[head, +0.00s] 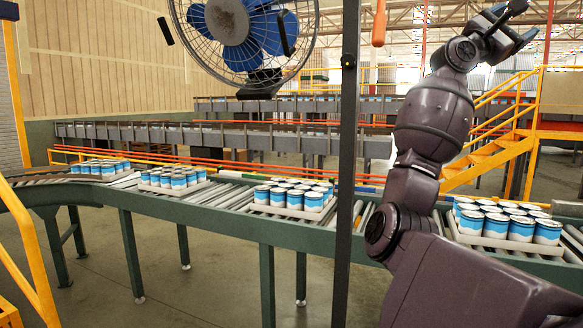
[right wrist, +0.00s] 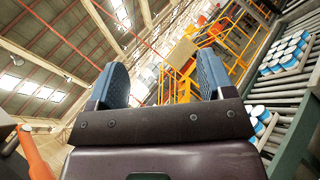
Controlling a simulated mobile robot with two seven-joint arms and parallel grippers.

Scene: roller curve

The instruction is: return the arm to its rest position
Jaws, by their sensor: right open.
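My right arm rises on the right side of the head view, in front of the roller conveyor. Its right gripper (head: 522,21) is at the top right, high above the conveyor, with its fingers apart and nothing between them. In the right wrist view the two blue-grey finger pads (right wrist: 162,80) stand wide apart, with only distant background between them. My left gripper is in neither view.
The green-framed roller conveyor (head: 226,194) carries several trays of blue-and-white cans (head: 296,197). A dark upright post (head: 346,130) stands left of my right arm, beside a hanging orange handle (head: 379,24).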

